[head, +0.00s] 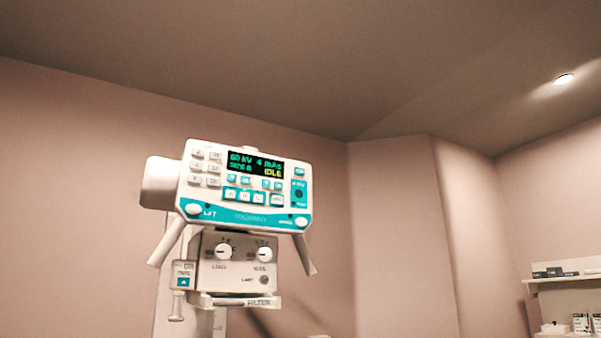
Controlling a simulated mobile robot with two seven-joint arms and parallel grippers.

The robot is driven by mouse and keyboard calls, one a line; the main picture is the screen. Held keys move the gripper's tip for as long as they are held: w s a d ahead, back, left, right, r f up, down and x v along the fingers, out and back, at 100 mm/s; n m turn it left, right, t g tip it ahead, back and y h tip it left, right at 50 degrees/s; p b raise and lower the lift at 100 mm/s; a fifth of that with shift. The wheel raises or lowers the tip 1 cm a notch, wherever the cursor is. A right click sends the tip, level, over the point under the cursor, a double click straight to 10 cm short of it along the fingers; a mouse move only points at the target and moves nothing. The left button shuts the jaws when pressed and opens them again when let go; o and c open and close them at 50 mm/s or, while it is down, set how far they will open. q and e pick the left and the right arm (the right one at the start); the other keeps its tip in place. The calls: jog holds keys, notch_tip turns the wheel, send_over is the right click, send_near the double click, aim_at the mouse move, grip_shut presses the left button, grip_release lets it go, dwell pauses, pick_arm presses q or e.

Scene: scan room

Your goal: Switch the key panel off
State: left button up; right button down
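The key panel (246,186) is a white and teal unit in the left middle of the head view, tilted slightly. Its dark display (256,163) is lit, with green text that seems to read "60 kV 4 mAs" and yellow text "IDLE". Rows of white and teal buttons surround the display. A teal block with a dark round spot (298,194) sits at its right side. Neither of my grippers shows in the head view.
Below the panel is a white box with two round knobs (224,251) and a filter slot (258,302). Two handles (166,243) angle down from the panel's sides. A shelf (567,277) with small boxes stands at the far right. The space between is clear.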

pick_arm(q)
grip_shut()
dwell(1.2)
